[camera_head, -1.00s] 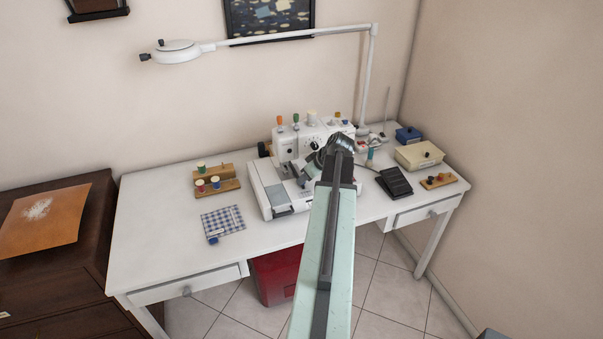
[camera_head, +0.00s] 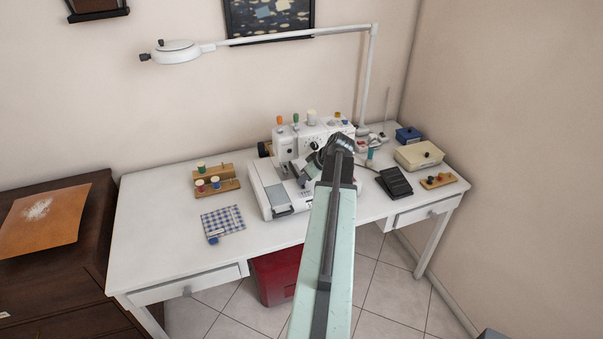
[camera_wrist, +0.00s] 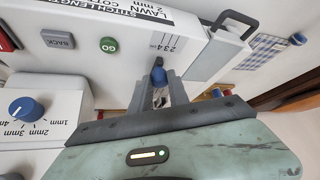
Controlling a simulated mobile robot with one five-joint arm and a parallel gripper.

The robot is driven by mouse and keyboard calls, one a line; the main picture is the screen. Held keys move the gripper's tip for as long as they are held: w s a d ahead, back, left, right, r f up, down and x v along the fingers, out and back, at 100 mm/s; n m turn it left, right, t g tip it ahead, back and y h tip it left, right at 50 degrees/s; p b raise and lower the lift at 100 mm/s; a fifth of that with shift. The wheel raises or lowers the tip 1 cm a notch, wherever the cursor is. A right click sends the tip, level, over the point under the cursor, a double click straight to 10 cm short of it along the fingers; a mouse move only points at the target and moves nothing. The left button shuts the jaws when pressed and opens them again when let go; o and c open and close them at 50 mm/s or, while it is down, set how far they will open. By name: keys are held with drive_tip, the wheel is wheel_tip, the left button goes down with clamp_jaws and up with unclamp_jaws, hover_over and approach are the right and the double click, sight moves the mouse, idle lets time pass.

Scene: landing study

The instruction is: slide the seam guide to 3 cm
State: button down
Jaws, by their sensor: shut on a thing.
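The sewing machine (camera_head: 284,147) is white and stands on the white table, with its flat bed (camera_head: 268,190) toward me. In the wrist view, the seam guide's dark blue knob (camera_wrist: 158,74) is between the fingertips of my gripper (camera_wrist: 158,86), which is shut on it. A printed scale with the numbers 2, 3 and 4 (camera_wrist: 172,43) lies just beyond the knob on the white bed. The guide's exact reading cannot be told, as the fingers cover part of it. In the head view my arm hides the knob.
A blue stitch dial (camera_wrist: 26,107), a green GO button (camera_wrist: 109,45) and a grey BACK button (camera_wrist: 58,39) are close to my gripper. Checked cloth (camera_head: 222,221) and spool racks (camera_head: 217,188) lie left of the machine. A black pedal (camera_head: 395,182) lies right.

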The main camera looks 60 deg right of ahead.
drive_tip(key=c, duration=1.2)
unclamp_jaws()
drive_tip(key=shift+o, duration=0.2)
drive_tip(key=shift+r, duration=0.1)
wheel_tip(320, 180, up, 5)
drive_tip(key=p, duration=0.5)
